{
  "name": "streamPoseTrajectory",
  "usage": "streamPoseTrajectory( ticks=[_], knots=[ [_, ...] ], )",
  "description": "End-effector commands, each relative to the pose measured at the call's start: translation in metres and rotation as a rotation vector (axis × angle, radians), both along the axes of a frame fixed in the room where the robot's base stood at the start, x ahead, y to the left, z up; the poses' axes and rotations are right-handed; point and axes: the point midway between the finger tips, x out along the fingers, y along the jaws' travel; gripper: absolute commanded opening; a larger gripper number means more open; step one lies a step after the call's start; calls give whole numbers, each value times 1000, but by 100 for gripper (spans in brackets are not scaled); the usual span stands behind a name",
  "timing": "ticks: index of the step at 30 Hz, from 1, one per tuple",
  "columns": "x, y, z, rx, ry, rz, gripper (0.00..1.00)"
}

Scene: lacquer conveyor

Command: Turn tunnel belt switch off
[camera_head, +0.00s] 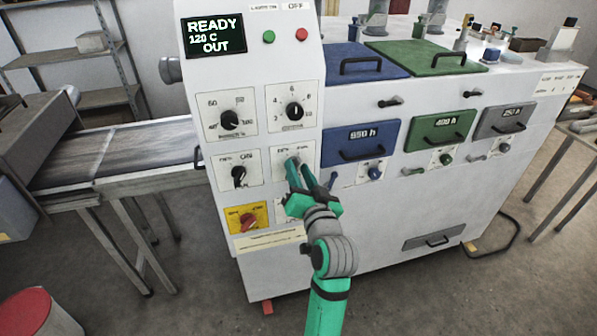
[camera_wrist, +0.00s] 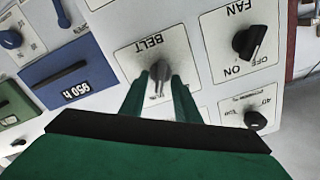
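The belt switch (camera_wrist: 159,71) is a grey rotary knob on a white plate lettered BELT, which appears upside down in the wrist view. In the head view its plate (camera_head: 279,157) is on the white machine's front panel, with the knob mostly hidden by my green fingers. My gripper (camera_head: 298,168) is at this plate. In the wrist view its two green fingers (camera_wrist: 160,80) stand one on each side of the knob, with a small gap visible around it. The fingers are apart, and contact with the knob cannot be made out. The knob's on or off lettering is partly hidden.
The black FAN knob (camera_head: 238,175) is just left of the belt switch. Two dials, including the upper right one (camera_head: 294,111), sit above. A red knob on a yellow plate (camera_head: 248,221) is below left. Blue drawer (camera_head: 361,142) handles protrude at right.

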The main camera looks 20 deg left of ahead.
Motion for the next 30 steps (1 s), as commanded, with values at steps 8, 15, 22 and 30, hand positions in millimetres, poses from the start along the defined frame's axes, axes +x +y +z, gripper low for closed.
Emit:
streamPoseTrajectory(
  ticks=[8,15,22,30],
  knots=[
    [0,0,0,0,0,0,0],
    [0,0,0,-12,-8,0,0],
    [0,0,0,-84,-57,0,0],
    [-1,1,1,-263,-178,0,0]
  ],
)
